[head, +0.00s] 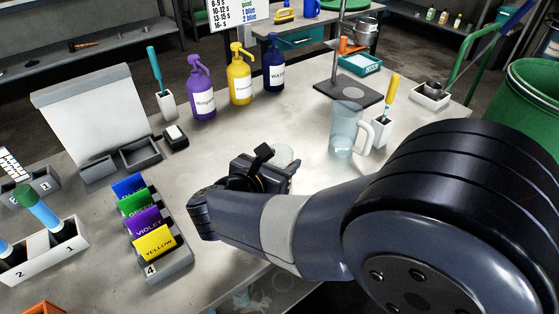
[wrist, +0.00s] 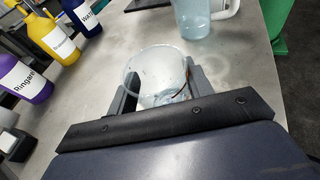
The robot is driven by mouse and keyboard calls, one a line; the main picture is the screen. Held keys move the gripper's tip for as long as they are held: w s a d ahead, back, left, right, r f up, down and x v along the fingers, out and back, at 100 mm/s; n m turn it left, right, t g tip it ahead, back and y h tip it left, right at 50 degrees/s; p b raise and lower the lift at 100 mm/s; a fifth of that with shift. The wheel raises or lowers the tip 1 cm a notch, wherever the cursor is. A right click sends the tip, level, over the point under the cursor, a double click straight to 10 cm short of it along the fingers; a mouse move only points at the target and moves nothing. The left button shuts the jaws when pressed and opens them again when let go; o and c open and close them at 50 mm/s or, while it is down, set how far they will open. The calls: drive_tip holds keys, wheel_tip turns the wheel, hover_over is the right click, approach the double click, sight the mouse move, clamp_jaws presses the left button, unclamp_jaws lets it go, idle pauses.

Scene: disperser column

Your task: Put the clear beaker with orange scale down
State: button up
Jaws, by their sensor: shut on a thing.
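The clear beaker (wrist: 155,66) is between the fingers of my gripper (wrist: 158,88) in the wrist view. The fingers are shut on it, one on each side. It looks upright, and its orange scale is not clearly visible. In the head view the beaker (head: 284,155) shows only in part, behind my gripper (head: 270,168). It is over the grey table (head: 225,150), near the middle. I cannot tell whether its base touches the table top.
A clear pitcher (head: 344,130) with a white handle stands right of the beaker. Purple (head: 201,92), yellow (head: 239,75) and blue (head: 274,64) pump bottles stand behind. A rack of coloured cards (head: 178,262) is at left front. Bare table lies between bottles and gripper.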

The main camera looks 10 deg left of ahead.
drive_tip(key=o, duration=1.1)
drive_tip(key=shift+r, duration=0.1)
drive_tip(key=shift+r+p, duration=0.15)
drive_tip(key=shift+p, duration=0.3)
drive_tip(key=v, duration=1.2)
drive_tip(key=shift+b, duration=0.35)
